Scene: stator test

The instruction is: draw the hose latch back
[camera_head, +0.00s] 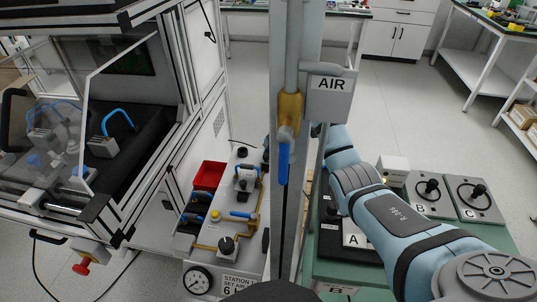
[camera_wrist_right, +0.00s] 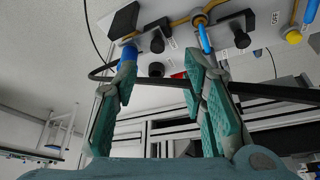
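My right gripper (camera_wrist_right: 162,68) shows in the wrist view with its two green fingers spread wide and nothing clearly held between them. A blue fitting (camera_wrist_right: 128,54), perhaps the hose latch, is right at the left fingertip, with a black hose beside it; I cannot tell whether they touch. In the head view my right arm passes behind the grey post, and only a small bit of the right gripper (camera_head: 267,146) shows left of it, over the far end of the white test panel (camera_head: 252,235). My left gripper is not in view.
The post carries an AIR sign (camera_head: 331,84) and a blue-handled valve (camera_head: 284,162). The panel has a gauge (camera_head: 197,280), brass pipes and knobs. A red bin (camera_head: 208,176) stands left of it. The green bench (camera_head: 345,272) holds boxes marked A, B and C.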

